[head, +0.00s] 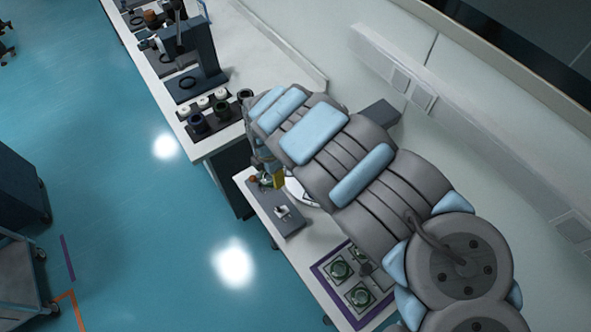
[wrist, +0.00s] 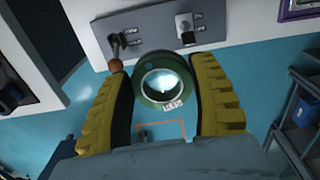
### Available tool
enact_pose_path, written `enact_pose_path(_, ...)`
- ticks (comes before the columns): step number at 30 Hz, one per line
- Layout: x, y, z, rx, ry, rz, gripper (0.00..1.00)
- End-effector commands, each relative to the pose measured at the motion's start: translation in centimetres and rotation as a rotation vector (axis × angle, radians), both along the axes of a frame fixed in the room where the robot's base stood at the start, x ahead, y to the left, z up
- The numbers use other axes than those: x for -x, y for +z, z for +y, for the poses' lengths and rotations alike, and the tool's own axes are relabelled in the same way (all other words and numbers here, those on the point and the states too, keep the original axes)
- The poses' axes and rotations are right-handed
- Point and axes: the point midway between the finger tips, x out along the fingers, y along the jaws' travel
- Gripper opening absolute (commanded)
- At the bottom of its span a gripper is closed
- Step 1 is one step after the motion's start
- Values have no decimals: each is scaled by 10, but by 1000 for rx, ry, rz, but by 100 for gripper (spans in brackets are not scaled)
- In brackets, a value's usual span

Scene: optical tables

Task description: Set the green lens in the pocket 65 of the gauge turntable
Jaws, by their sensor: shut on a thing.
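The green lens (wrist: 149,63) is a dark green ring with clear glass and a small printed label, whose text I cannot read. It sits between the two yellow fingers of my gripper (wrist: 165,75), which is shut on it, in the wrist view. In the head view my gripper (head: 268,177) shows beside the near bench, mostly covered by my arm; the lens cannot be made out there. I cannot identify the gauge turntable or its pocket 65 for certain. A white, rounded piece (head: 297,191) shows partly behind my arm.
A grey plate (head: 291,227) with a small fixture lies on the near bench; the wrist view shows its orange-knobbed lever (wrist: 116,63). A purple-edged tray (head: 333,298) holds green round parts. A dark rack (head: 219,121) and upright instrument (head: 208,62) stand on the far bench.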

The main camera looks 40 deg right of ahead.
Motion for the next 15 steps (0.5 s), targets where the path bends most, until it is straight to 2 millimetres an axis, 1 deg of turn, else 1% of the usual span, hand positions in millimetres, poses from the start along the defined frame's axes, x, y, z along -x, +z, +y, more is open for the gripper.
enact_pose_path(1,12,-9,-10,0,28,4,23)
enact_pose_path(3,22,-16,-20,0,72,0,23)
enact_pose_path(7,35,-24,-33,1,124,-3,23)
enact_pose_path(10,38,-28,-38,0,142,-4,23)
enact_pose_path(15,33,-39,-44,-4,148,-4,23)
